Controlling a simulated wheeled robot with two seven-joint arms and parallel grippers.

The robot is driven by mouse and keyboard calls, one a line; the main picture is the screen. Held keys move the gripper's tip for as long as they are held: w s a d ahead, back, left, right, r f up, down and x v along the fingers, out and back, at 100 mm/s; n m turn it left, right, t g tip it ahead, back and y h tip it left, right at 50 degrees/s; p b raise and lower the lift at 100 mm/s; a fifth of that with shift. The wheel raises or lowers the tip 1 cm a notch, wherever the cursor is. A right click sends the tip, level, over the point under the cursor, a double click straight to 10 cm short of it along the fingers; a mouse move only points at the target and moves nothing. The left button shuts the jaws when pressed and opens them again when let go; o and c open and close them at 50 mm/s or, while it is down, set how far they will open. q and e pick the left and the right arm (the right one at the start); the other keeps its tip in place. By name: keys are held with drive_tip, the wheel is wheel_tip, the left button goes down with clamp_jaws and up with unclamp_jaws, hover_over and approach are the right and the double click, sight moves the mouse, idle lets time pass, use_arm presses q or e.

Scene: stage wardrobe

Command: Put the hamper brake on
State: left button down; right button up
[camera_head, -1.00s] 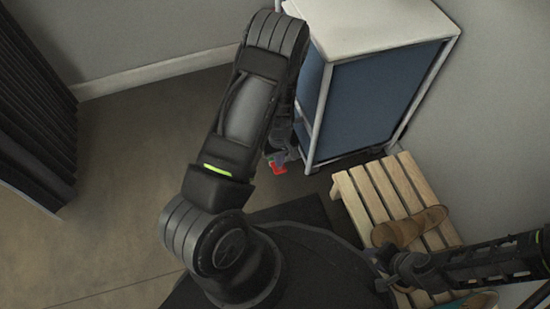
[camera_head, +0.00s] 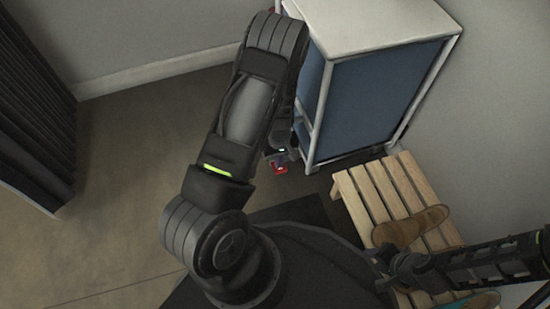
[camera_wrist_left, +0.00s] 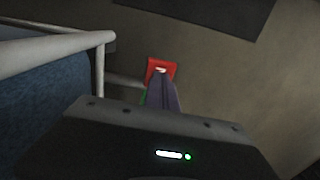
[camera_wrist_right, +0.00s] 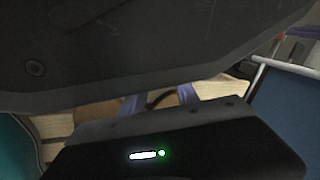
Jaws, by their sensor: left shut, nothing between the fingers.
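The hamper (camera_head: 375,95) is a blue-sided cart with a white frame and white top, standing against the wall. Its red brake pedal (camera_head: 280,169) sticks out low by the near left corner post; it also shows in the left wrist view (camera_wrist_left: 160,69). My left gripper (camera_head: 279,158) is shut and empty, its fingertips over the pedal. In the left wrist view the fingers (camera_wrist_left: 161,88) overlap the pedal's near part; I cannot tell whether they touch it. My right gripper (camera_head: 378,270) is open and empty at the lower right, above a slatted bench.
The wooden slatted bench (camera_head: 372,197) stands right of my base, close to the hamper, with brown shoes (camera_head: 410,227) on it. A dark curtain (camera_head: 35,120) hangs at the left. The floor (camera_head: 130,170) between curtain and my left arm is clear.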

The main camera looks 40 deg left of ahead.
use_arm(q)
drive_tip(key=shift+f+b, duration=0.7)
drive_tip(key=shift+f, duration=0.2)
idle(0.4)
drive_tip(key=shift+r+p, duration=0.45)
drive_tip(key=shift+r, duration=0.05)
wheel_tip(320, 180, up, 6)
drive_tip(key=p, duration=0.5)
drive_tip(key=shift+r, duration=0.1)
drive_tip(key=shift+s, duration=0.1)
